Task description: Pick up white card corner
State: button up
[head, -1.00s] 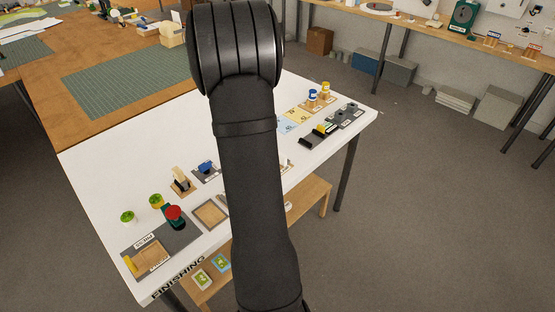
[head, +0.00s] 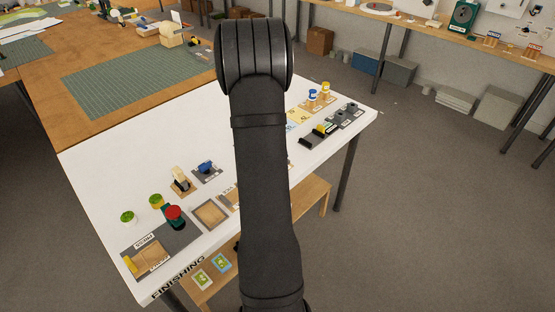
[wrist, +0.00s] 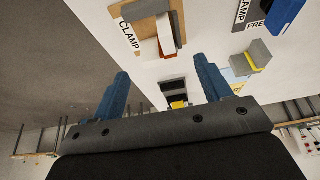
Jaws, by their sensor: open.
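My gripper (wrist: 161,87) shows in the wrist view as two blue fingers, wide apart with nothing between them. It is hidden behind my arm in the head view. A small white piece (wrist: 165,32), which may be the white card corner, stands in a wooden tray (wrist: 128,14) labelled CLAMP at the top of the wrist view. I cannot clearly make out the white card corner in the head view.
The white table (head: 105,175) carries a red button (head: 174,213), an empty wooden tray (head: 210,214) and blue and yellow bottles near its far end. In the wrist view a grey block with a yellow strip (wrist: 257,58) and a blue clamp (wrist: 284,14) are at the right.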

jog(key=shift+x, duration=2.75)
jog(key=shift+s, duration=0.15)
jog(key=c, duration=1.1)
jog(key=shift+r, duration=0.1)
